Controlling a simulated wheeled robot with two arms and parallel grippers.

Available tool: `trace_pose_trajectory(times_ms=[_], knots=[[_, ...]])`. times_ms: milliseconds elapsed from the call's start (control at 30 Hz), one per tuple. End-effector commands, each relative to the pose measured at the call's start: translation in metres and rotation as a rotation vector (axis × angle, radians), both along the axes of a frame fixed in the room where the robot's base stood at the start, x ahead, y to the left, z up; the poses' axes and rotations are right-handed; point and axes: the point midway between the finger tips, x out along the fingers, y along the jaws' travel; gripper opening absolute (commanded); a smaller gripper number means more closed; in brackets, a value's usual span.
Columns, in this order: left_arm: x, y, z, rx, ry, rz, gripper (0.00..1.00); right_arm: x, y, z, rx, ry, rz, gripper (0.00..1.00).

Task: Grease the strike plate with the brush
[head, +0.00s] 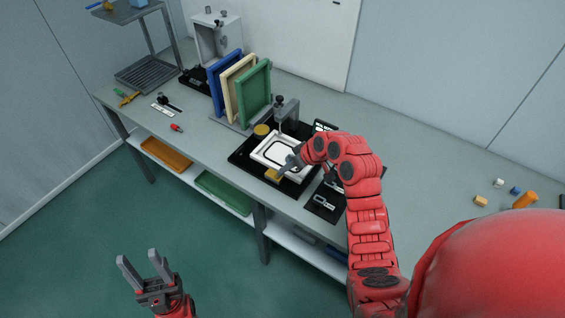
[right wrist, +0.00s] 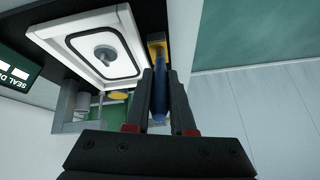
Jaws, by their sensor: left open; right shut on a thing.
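My right gripper (head: 291,163) is shut on the blue handle of the brush (right wrist: 159,100). A slotted metal piece (head: 324,202) lies on a dark mat right of the panel, partly behind my right arm. I cannot tell for sure whether it is the strike plate. My left gripper (head: 139,259) is open and empty, over the floor in front of the bench.
Blue, cream and green panels (head: 255,92) stand in a rack behind the fixture. A clamp (head: 285,112) and a yellow round tub (head: 261,131) stand at the fixture's back. Small blocks (head: 480,201) lie at the bench's right.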

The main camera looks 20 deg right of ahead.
Motion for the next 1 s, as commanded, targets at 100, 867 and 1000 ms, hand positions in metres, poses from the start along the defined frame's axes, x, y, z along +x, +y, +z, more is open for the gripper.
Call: trace_pose_trajectory(times_ms=[100,867,1000], knots=[[0.0,0.0,0.001,0.0,0.0,0.0,0.5,-0.004,-0.003,0.0,-0.001,0.0,-0.001,0.0],[0.0,0.0,0.005,0.0,0.0,0.0,0.5,-0.029,-0.023,0.004,-0.001,-0.004,0.002,0.0],[0.0,0.0,0.008,0.0,0.0,0.0,0.5,-0.029,-0.023,0.012,-0.001,-0.006,0.002,0.0]])
